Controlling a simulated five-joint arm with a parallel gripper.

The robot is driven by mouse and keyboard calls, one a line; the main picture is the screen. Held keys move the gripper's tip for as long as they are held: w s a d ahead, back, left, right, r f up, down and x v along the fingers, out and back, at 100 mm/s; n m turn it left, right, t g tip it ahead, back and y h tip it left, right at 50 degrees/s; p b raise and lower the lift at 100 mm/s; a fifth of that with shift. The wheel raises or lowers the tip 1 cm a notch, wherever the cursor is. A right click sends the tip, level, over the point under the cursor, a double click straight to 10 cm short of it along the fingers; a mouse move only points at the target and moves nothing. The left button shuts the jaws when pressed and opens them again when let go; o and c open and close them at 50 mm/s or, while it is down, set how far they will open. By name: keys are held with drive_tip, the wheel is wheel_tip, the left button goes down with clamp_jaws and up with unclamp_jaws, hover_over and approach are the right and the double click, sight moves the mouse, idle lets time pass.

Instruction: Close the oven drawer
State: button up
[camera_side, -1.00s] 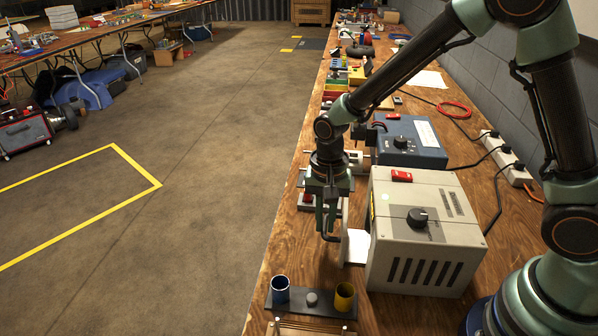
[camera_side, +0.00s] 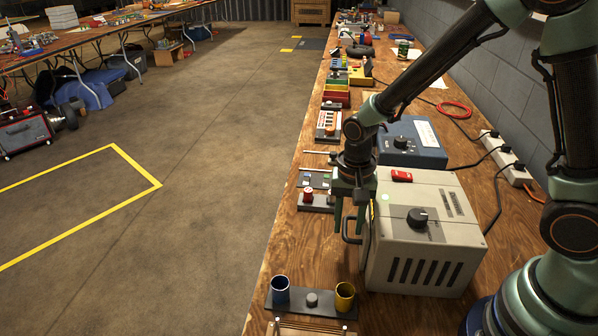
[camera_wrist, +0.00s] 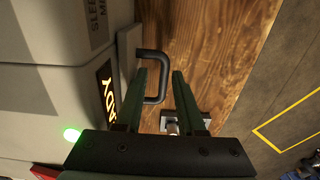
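The oven (camera_side: 425,255) is a beige box with a black dial (camera_side: 417,217) and dark vents. It also shows in the wrist view (camera_wrist: 60,90). Its drawer is in, with the pale front (camera_wrist: 127,55) against or very near the oven body; I cannot tell if a small gap is left. The dark U-shaped handle (camera_side: 349,236) sticks out to the left of the oven. My gripper (camera_side: 350,222) points down at the drawer's front, fingers apart. In the wrist view, the handle (camera_wrist: 163,75) shows between the fingertips; contact cannot be told.
A tray with a blue cup (camera_side: 280,289) and a yellow cup (camera_side: 345,296) stands at the bench's front. A blue box (camera_side: 412,145) is behind the oven. A red-knobbed block (camera_side: 310,198) lies behind my gripper. Bare wood lies left of the handle.

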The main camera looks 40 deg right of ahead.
wheel_tip(320, 180, up, 12)
idle(0.6)
drive_tip(key=shift+r, duration=0.15)
drive_tip(key=s+d+r+n+t, duration=0.5)
drive_tip(key=s+d+r+n, duration=0.1)
drive_tip(key=n, duration=0.3)
drive_tip(key=shift+r+t, duration=0.3)
drive_tip(key=shift+r, duration=0.35)
